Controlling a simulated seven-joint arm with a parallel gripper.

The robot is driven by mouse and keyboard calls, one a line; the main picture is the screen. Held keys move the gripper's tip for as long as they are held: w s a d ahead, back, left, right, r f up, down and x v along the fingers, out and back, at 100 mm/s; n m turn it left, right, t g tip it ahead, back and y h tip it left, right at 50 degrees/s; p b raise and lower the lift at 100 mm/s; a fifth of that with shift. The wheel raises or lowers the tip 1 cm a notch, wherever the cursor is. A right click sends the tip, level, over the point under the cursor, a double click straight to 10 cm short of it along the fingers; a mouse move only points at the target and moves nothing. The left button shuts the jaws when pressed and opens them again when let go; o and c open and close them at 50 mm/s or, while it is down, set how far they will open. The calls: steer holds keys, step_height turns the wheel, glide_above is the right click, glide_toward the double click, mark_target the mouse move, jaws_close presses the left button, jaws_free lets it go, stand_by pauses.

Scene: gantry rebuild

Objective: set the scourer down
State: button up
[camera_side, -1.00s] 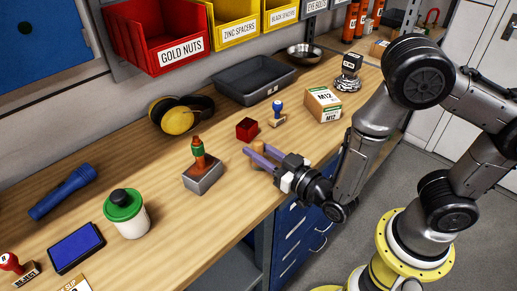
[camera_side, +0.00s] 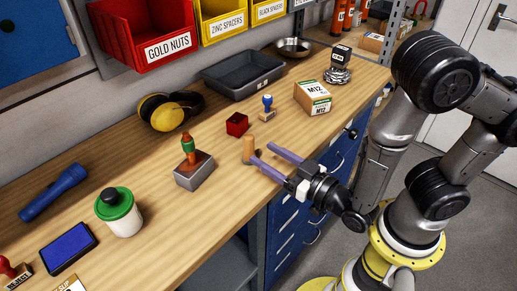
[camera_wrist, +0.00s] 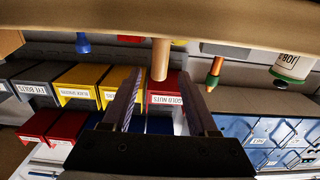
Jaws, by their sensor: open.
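An upright tan wooden cylinder (camera_side: 249,150) stands on the bench near its front edge; it may be the scourer, but nothing else in view is clearly one. It also shows in the wrist view (camera_wrist: 160,58), in line with the gap between my fingers. My gripper (camera_side: 260,153) is open, its two purple fingers pointing at the cylinder from the front edge side. The cylinder is at or just beyond the fingertips, not clasped. In the wrist view, the fingers are spread apart with nothing held between them.
A red block (camera_side: 237,124) and a blue-handled stamp (camera_side: 267,107) stand behind the cylinder. Bare wood lies around the cylinder.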

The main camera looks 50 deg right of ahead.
steer(key=shift+s, duration=0.7)
steer(key=shift+d, duration=0.1)
steer(key=shift+w+d, duration=0.15)
steer(key=shift+d, duration=0.2)
steer(key=w+d+r+m+h, duration=0.2)
steer(key=w+d+r+m, duration=0.1)
steer(key=r, duration=0.4)
steer(key=w+d+r+m+h, duration=0.2)
steer(key=w+d+r+m, duration=0.15)
steer(key=r, duration=0.35)
steer(key=s+d+r+n+g+y, duration=0.2)
steer(key=s+r+n+g+y, duration=0.15)
steer(key=r, duration=0.45)
steer(key=s+f+n+g, duration=0.1)
steer(key=s+f+g, duration=0.3)
steer(key=s, duration=0.4)
steer(key=s+d+f+n+g, duration=0.1)
steer(key=s+f+n+g, duration=0.1)
steer(key=s+f+g, duration=0.3)
steer(key=s+f, duration=0.1)
steer(key=s, duration=0.3)
steer(key=shift+f, duration=0.25)
